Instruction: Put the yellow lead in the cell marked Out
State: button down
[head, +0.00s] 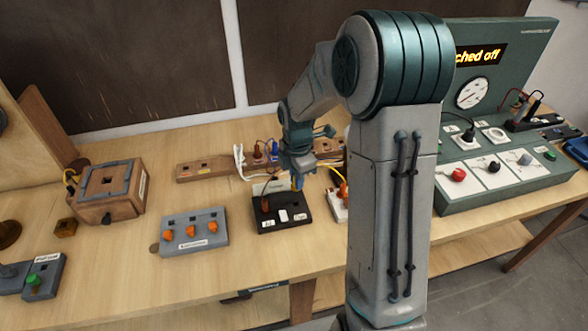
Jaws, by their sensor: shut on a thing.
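My gripper (297,174) is over the middle of the bench and points down, shut on the yellow lead (297,184). Only a small yellow-orange part of the lead shows below the fingers. It is just above or at the back right part of a low black tray (262,226); I cannot tell whether it touches. The tray has small white labels, too small to read, so I cannot tell which cell is marked Out. A brown-orange piece stands in the tray's left part.
A grey box with orange knobs (195,229) stands left of the tray. A white strip with orange plugs (338,203) is close on its right, partly hidden by my arm. Behind is a wooden strip with plugs (200,170). A green test panel (510,190) stands at right.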

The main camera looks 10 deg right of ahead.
jog(key=shift+s+a+f+b, duration=0.1)
jog(key=shift+s+f+b, duration=0.05)
jog(key=shift+f+b, duration=2.15)
jog(key=shift+f, duration=0.8)
jog(key=shift+f+b, duration=0.3)
jog(key=shift+f, duration=0.2)
jog(key=c, duration=1.3)
grip_release()
notch_tip(320, 180, up, 14)
jog(key=shift+b, duration=0.45)
jog(key=s+m+t, duration=0.1)
jog(key=s+m, duration=0.6)
jog(key=s+r+m+t, duration=0.1)
jog(key=s+m, duration=0.6)
jog(key=s+m+t, duration=0.1)
jog(key=s+m, duration=0.5)
jog(key=s, duration=0.1)
jog(key=shift+s+r+m, duration=0.1)
jog(key=shift+r+m, duration=0.25)
jog(key=shift+m, duration=0.05)
